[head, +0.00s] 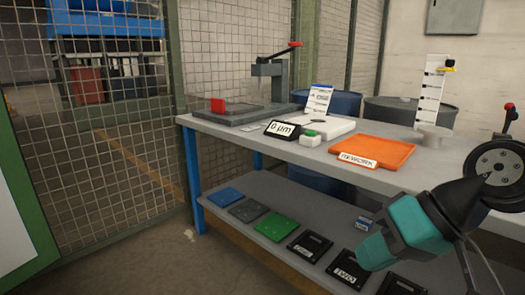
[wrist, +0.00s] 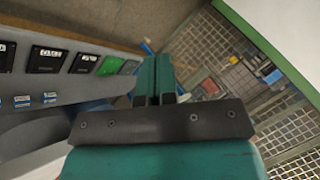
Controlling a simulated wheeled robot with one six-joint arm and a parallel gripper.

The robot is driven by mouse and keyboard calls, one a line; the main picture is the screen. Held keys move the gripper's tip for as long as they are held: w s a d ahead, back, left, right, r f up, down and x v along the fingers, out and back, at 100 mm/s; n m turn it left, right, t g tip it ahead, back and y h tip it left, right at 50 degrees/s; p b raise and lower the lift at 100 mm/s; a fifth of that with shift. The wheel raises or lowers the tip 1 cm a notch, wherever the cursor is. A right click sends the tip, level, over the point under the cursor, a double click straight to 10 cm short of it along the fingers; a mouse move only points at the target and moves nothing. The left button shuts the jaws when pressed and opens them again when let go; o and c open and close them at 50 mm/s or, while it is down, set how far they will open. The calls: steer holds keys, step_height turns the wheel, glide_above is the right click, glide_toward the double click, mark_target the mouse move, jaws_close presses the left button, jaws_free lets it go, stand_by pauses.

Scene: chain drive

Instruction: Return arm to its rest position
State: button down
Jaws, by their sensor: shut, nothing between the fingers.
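My gripper (wrist: 154,68) shows in the wrist view with its two teal fingers side by side and pressed together, nothing between them. In the head view my gripper (head: 376,251) is at the lower right, in front of the bench's lower shelf (head: 228,179). It points left and down and hides part of the shelf and the bench's front edge. It appears clear of the bench and the plates.
The bench top (head: 225,127) holds a press (head: 272,80), a "0 µm" display (head: 283,129), an orange rework tray (head: 399,150) and a height gauge (head: 430,95). Blue, grey and green plates (head: 274,227) and black labelled plates lie on the shelf. Mesh fencing (head: 110,120) stands left; the floor there is clear.

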steer(key=s+f+n+g+h+b, duration=0.2)
steer(key=s+n+g+h, duration=0.15)
steer(key=s, duration=0.55)
step_height(320, 180, up, 28)
steer(key=p, duration=2.8)
steer(key=shift+a+t, duration=0.35)
steer(key=shift+a, duration=0.05)
steer(key=shift+w+f+n, duration=0.1)
steer(key=shift+f+n, duration=0.05)
steer(key=shift+n, duration=0.1)
